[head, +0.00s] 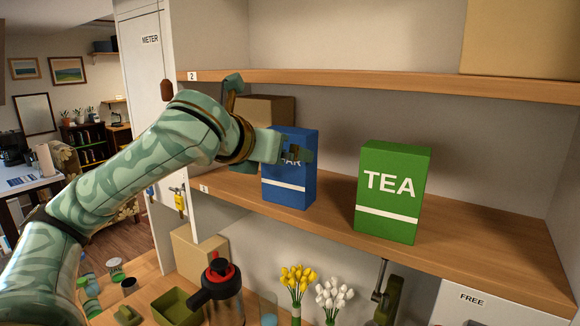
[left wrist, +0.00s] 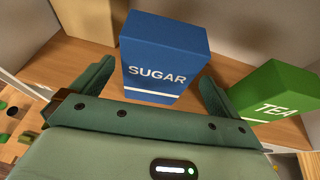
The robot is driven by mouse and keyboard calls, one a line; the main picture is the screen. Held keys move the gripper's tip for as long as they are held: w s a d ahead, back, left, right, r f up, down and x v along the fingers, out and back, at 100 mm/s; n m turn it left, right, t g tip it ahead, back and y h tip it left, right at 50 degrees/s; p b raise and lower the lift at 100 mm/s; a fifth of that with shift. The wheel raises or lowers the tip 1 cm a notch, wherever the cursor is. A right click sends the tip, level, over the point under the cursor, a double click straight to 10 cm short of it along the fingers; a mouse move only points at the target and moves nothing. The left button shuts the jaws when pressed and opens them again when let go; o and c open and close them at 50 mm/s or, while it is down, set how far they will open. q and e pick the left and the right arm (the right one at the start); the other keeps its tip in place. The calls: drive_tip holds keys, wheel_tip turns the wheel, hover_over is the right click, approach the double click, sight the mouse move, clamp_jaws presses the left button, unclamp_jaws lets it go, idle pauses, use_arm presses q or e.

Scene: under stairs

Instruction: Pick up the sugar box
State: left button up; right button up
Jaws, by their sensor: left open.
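The sugar box (head: 289,184) is blue with a white stripe and stands upright on the middle shelf. Its lettering is partly hidden by my left gripper (head: 298,152), which is in front of its upper part in the head view. In the left wrist view the sugar box (left wrist: 164,58) stands between the two spread fingers of my left gripper (left wrist: 158,88). The fingers are open and the box is not clamped. I cannot tell whether a finger touches it. My right gripper is not seen for certain; a dark green part shows at the lower edge of the head view.
A green tea box (head: 391,192) stands right of the sugar box on the same shelf (head: 470,240); it also shows in the left wrist view (left wrist: 272,92). A cardboard box (head: 266,110) is behind on the left. The upper shelf edge (head: 380,84) runs above. A red-lidded jug (head: 217,290) and flowers (head: 298,279) stand below.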

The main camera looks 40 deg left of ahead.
use_arm(q)
drive_tip(key=x, duration=0.6)
drive_tip(key=shift+s+f, duration=0.1)
drive_tip(key=shift+f, duration=0.05)
drive_tip(key=shift+w+a+f, duration=0.1)
drive_tip(key=shift+w+f, duration=0.05)
drive_tip(key=shift+w, duration=0.25)
drive_tip(key=shift+s, duration=0.1)
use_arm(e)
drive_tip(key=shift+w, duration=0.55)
use_arm(q)
drive_tip(key=shift+s, duration=0.1)
drive_tip(key=c, duration=0.4)
drive_tip(key=shift+s, duration=0.1)
drive_tip(key=c, duration=0.5)
drive_tip(key=shift+c, duration=0.2)
